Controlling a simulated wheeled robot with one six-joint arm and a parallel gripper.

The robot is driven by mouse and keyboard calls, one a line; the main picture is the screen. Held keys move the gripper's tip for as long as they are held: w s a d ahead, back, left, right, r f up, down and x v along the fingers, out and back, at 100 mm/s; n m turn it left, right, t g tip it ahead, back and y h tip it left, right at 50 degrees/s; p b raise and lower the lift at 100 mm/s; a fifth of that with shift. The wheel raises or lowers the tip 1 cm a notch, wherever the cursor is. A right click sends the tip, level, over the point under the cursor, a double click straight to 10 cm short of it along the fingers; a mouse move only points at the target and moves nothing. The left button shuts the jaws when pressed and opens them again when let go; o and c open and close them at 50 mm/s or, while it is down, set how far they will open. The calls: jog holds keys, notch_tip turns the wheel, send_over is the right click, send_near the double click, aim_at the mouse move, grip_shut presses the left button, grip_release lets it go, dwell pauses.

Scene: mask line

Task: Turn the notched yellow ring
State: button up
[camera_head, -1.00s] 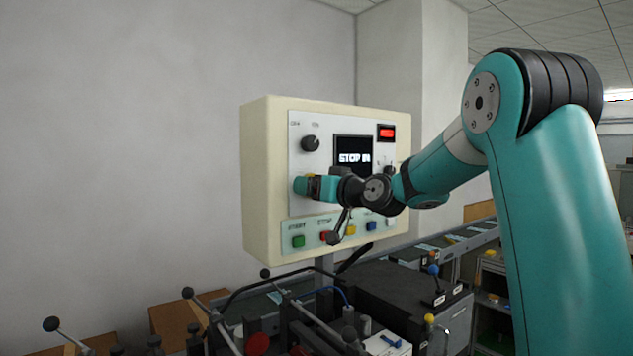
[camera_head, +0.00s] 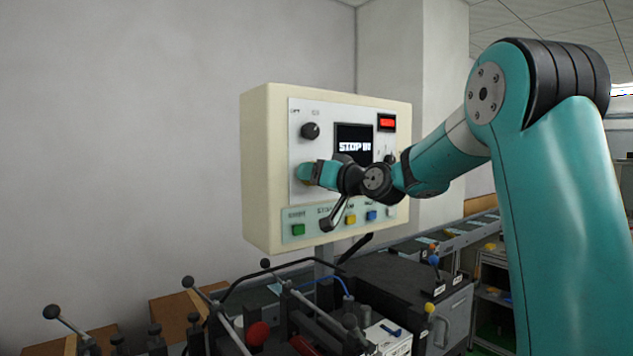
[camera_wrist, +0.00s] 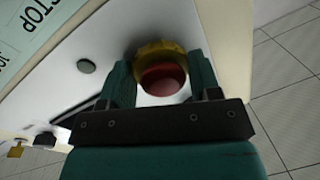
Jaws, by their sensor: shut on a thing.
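The notched yellow ring (camera_wrist: 158,52) surrounds a red round button (camera_wrist: 163,79) on the white panel face in the wrist view. My gripper (camera_wrist: 162,68) has one teal finger on each side of the ring and is shut on it. In the head view, my gripper (camera_head: 315,172) is at the panel's left side, below a black knob (camera_head: 310,131). A small yellowish bit of the ring (camera_head: 303,172) shows there; the rest is hidden by the fingers.
The cream control box (camera_head: 258,160) has a dark screen (camera_head: 353,133) reading roughly "STOP IN" and a red lamp (camera_head: 387,123). Coloured buttons, including a green one (camera_head: 298,230), line its lower edge. Machinery with black-knobbed levers (camera_head: 265,264) stands below.

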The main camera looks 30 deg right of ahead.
jog(key=m+b, duration=0.1)
jog(key=m, duration=0.2)
jog(key=shift+f+b, duration=0.15)
jog(key=shift+b, duration=0.25)
jog(key=shift+a+m+t+b, duration=0.1)
jog(key=shift+m+t+b, duration=0.35)
jog(key=shift+m, duration=1.55)
